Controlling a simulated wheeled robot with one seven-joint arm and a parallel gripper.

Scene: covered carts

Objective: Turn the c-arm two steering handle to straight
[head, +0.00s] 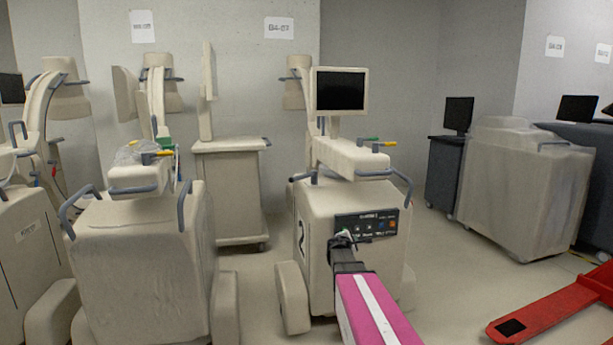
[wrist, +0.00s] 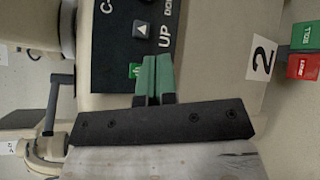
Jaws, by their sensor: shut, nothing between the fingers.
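My gripper (head: 346,236) is in front of the unit's dark control panel (head: 375,220). In the wrist view, the gripper's green fingers (wrist: 155,77) are together and empty, over the panel (wrist: 110,55) beside a green button; contact cannot be told.
Another C-arm unit (head: 140,260) stands to the left, with a beige cart (head: 232,190) behind. A covered cart (head: 520,185) stands at the right. A red forked object (head: 550,305) lies low at the front right. Floor is clear between it and C-arm two.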

